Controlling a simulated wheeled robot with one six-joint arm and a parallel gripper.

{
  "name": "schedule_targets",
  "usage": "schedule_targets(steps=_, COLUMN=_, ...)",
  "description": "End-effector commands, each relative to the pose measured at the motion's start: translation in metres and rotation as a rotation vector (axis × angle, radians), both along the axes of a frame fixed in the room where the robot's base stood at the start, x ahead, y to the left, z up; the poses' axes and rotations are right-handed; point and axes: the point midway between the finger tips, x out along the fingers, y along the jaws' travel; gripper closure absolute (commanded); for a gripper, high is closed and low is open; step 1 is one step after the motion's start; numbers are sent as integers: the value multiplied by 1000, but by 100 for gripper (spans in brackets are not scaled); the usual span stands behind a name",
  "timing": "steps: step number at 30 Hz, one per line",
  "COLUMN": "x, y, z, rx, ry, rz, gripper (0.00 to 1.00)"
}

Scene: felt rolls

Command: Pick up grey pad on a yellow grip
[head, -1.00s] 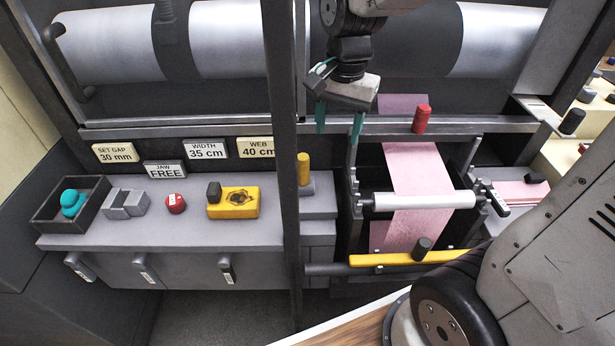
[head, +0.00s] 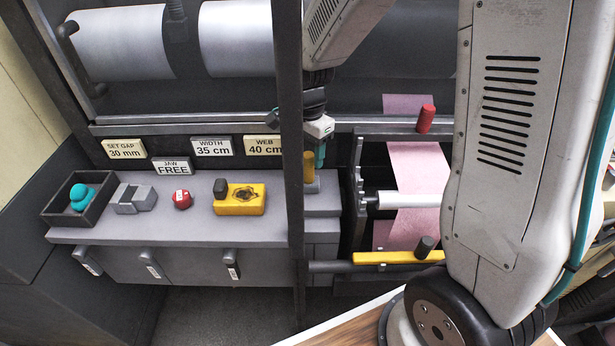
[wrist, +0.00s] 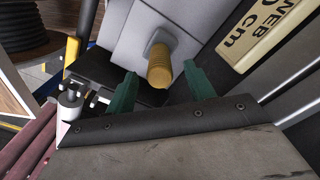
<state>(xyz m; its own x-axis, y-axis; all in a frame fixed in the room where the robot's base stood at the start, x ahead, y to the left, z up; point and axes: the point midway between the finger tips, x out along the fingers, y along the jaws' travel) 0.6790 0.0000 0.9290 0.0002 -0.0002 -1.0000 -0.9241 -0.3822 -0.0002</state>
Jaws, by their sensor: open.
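The yellow grip (head: 308,167) stands upright on its grey pad (head: 312,187), at the right end of the grey bench, just right of the dark post. In the wrist view the ribbed yellow grip (wrist: 160,68) points toward the camera, with the grey pad (wrist: 160,38) behind it. My gripper (wrist: 161,82) is open and empty, its teal fingers on either side of the grip in that view, apart from it. In the head view the post hides part of my gripper, which is above and close to the grip.
The dark vertical post (head: 288,140) stands in front of the bench. A red knob (head: 182,199), a yellow block (head: 240,199) and a dark tray (head: 78,200) with a teal item lie left. The pink web (head: 418,168) and roller frame are right.

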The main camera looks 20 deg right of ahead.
Motion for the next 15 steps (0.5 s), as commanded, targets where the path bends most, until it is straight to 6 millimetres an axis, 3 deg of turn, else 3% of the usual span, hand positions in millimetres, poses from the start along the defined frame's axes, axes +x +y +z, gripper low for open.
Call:
schedule_targets(steps=5, x=0, y=0, z=-22, rx=0, ry=3, rz=0, gripper=46)
schedule_targets(steps=13, x=0, y=0, z=-25, rx=0, ry=-1, rz=0, gripper=46)
schedule_targets(steps=15, x=0, y=0, z=-24, rx=0, ry=0, rz=0, gripper=66)
